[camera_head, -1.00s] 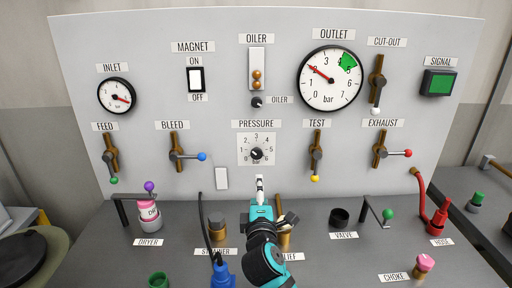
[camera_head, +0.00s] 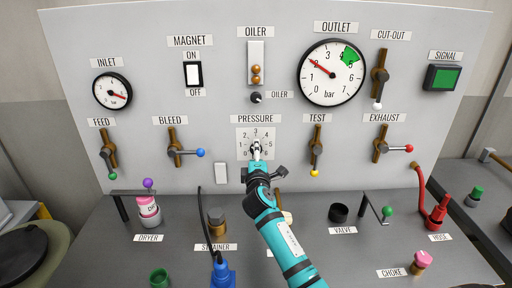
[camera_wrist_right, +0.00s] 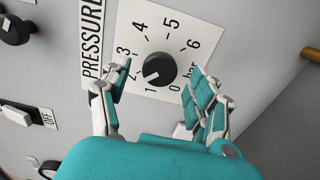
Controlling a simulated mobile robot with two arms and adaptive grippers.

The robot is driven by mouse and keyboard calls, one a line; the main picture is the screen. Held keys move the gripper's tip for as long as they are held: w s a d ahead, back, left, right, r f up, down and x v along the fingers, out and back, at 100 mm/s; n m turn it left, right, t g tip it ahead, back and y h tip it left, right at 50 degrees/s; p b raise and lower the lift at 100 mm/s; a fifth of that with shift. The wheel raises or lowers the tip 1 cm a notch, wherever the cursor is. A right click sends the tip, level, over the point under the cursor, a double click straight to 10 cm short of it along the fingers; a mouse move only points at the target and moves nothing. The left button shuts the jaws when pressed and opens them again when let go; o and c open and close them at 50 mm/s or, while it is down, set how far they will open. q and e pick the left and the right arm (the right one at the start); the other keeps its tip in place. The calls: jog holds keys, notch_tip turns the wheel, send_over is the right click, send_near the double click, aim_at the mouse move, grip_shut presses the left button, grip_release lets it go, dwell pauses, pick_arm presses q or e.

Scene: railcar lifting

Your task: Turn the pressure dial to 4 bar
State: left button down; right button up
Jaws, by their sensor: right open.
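The pressure dial is a black round knob (camera_wrist_right: 160,69) on a white scale plate (camera_wrist_right: 185,35) marked 0 to 6 bar. In the right wrist view it sits just beyond and between the fingertips, with no clear contact. A small pale mark shows on its lower side, towards the low numbers; its exact reading is unclear. My right gripper (camera_wrist_right: 158,92) is open, one finger on each side. In the head view my right gripper (camera_head: 256,150) covers the knob and part of the scale plate (camera_head: 241,133). My left gripper is not in view.
The outlet gauge (camera_head: 331,85) has its red needle near 2, and a green zone near 4 to 5. Bleed (camera_head: 174,147) and test (camera_head: 316,150) levers flank the dial. A blank white plate (camera_head: 221,173) is at its lower left. The bench below carries several fittings.

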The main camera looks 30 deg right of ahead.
jog(key=x, duration=0.3)
jog(key=shift+w, duration=0.1)
jog(key=c, duration=1.2)
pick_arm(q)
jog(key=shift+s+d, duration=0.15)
pick_arm(e)
jog(key=shift+f, duration=0.1)
